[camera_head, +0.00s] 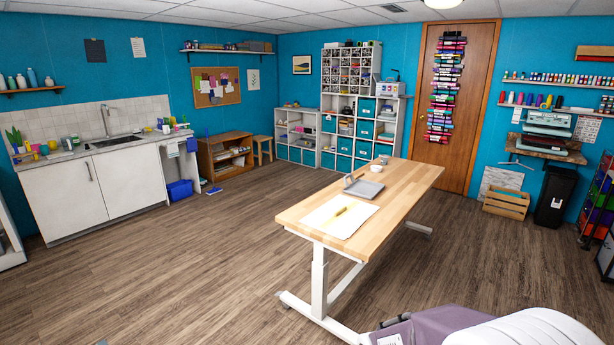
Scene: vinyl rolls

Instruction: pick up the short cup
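A small grey cup-like thing (384,159) stands upright near the far end of the wooden table (415,172). It looks low, but it is too small here to tell its exact shape. Several small cups or jars, one of them yellow (52,145), stand on the counter (85,151) by the sink at the left. I cannot tell for sure which one is the short cup. Neither of my grippers shows in this view.
A purple and white object (440,325) fills the bottom right. A blue bin (180,190) sits below the counter's end. The wooden floor (190,265) is open at left and centre.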

